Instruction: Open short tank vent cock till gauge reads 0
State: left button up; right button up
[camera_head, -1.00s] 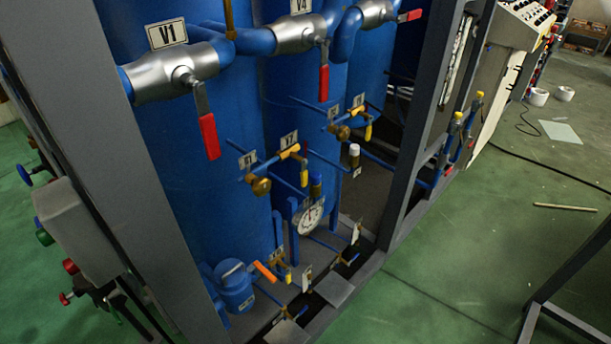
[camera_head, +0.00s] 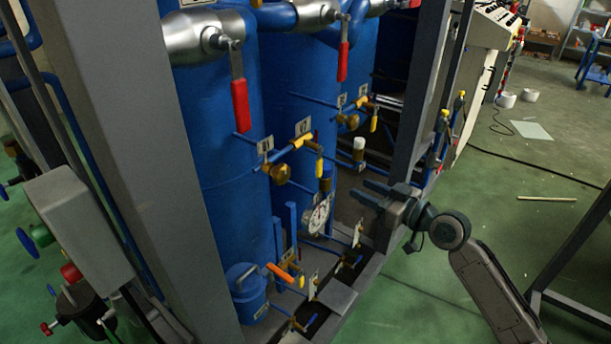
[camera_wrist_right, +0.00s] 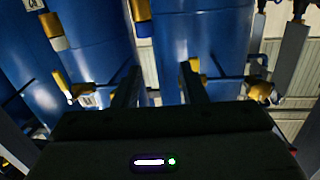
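A round white-faced pressure gauge (camera_head: 318,215) sits low between the blue tanks in the head view; its needle reading is too small to tell. Small cocks with yellow handles sit on thin blue pipes: one (camera_head: 301,140) above the gauge and one (camera_head: 373,122) farther right. A brass fitting with a white cap (camera_head: 358,148) stands nearby. I cannot tell which cock is the short tank vent. My right gripper (camera_head: 367,192) is open and empty, its fingers pointing left, right of the gauge. Its parted fingers (camera_wrist_right: 160,88) also show in the right wrist view. My left gripper is out of view.
Large red-handled valves (camera_head: 240,100) hang above. A grey frame post (camera_head: 412,110) stands just behind my right gripper, and a wide post (camera_head: 140,150) stands at left. A low cock with an orange handle (camera_head: 281,275) is near the floor. Green floor (camera_head: 520,220) at right is mostly clear.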

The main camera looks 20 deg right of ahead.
jog(key=n+y, duration=0.2)
send_near(321, 167)
jog(key=p+x, duration=0.1)
jog(key=x, duration=0.3)
jog(key=p+x, duration=0.2)
jog(key=x, duration=0.3)
jog(key=shift+d+r, duration=0.1)
jog(key=shift+r, duration=0.1)
jog(key=shift+p+x, duration=0.35)
jog(key=shift+x, duration=0.5)
jog(key=shift+f, duration=0.2)
grip_shut()
